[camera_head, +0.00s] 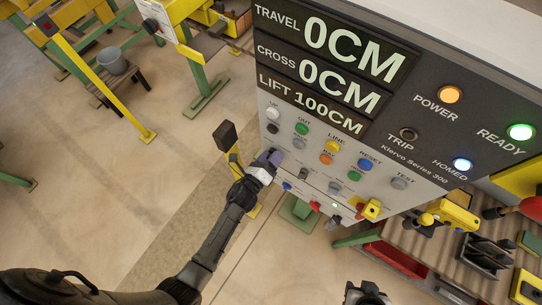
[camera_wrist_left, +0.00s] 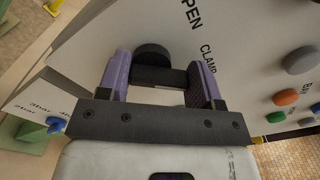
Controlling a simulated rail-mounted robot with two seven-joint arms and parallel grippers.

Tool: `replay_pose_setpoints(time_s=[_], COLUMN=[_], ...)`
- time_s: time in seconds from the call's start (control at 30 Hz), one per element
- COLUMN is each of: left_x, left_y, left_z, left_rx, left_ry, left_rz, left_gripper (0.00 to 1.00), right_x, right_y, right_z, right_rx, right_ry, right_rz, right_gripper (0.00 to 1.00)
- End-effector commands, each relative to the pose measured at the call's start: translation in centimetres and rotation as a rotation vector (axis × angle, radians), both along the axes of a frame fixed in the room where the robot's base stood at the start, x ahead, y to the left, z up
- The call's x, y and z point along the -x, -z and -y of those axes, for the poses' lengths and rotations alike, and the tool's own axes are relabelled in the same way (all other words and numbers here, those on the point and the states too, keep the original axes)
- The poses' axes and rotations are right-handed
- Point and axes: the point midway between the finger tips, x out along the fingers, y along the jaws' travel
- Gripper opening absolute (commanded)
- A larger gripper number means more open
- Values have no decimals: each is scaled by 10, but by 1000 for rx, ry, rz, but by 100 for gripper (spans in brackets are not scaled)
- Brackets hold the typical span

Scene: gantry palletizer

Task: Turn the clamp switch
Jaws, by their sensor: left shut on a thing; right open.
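The clamp switch (camera_wrist_left: 152,54) is a black knob with a black bar, on the pale panel face beside the lettering "CLAMP" and a partly cut-off "PEN". My left gripper (camera_head: 268,160) is at the lower left of the control panel (camera_head: 402,140). In the left wrist view its purple fingers stand on either side of the switch, shut on its bar. In the head view the gripper hides the switch. My right gripper (camera_head: 366,293) is at the bottom edge, away from the panel and only partly in view; it is open.
Coloured buttons, such as the blue RESET button (camera_head: 365,164), sit close to the right of my left gripper. The display reads travel 0CM, cross 0CM, lift 100CM. A workbench (camera_head: 452,262) with a red tray (camera_head: 395,260) stands at the lower right.

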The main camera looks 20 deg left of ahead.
Motion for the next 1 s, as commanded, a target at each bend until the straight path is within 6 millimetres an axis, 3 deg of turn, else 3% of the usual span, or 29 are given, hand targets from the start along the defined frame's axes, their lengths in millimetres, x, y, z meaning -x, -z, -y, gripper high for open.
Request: replay_pose_setpoints(time_s=[0.47,1.0], left_x=[0,-1], left_y=[-1,-1], left_z=[-1,-5], left_rx=[99,580], left_ry=[1,0], left_rz=[-18,-112], left_gripper=[36,36], right_x=[0,0], right_y=[0,-3], right_z=[1,-1], right_rx=[5,-5], right_ry=[-4,4], right_rz=[1,0], right_gripper=[43,43])
